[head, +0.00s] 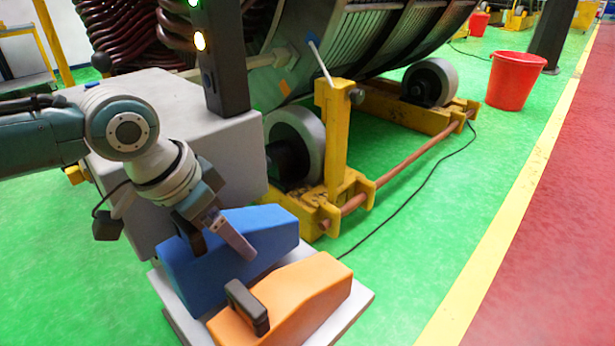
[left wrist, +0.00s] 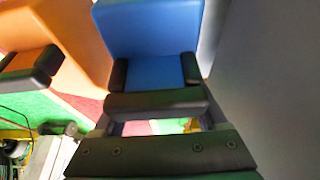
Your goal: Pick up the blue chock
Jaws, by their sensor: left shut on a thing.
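The blue chock (head: 268,228) is beside the orange chock (head: 318,283), over a pale platform (head: 357,304). I cannot tell whether it touches the platform. My left gripper (head: 215,238) reaches down from the upper left and is shut on the blue chock at its black handle, which its fingers mostly hide in the head view. In the left wrist view, the blue chock (left wrist: 150,28) and its black handle (left wrist: 155,103) lie straight ahead of the gripper. The orange chock's black handle (head: 246,306) is free. My right gripper is not in view.
A grey box-like housing (head: 160,110) stands close behind the left gripper. A yellow roller stand (head: 338,150) with grey wheels carries a large cylinder behind the chocks. A black cable (head: 410,195) crosses the green floor. A red bucket (head: 515,82) stands far right. Floor right of the platform is clear.

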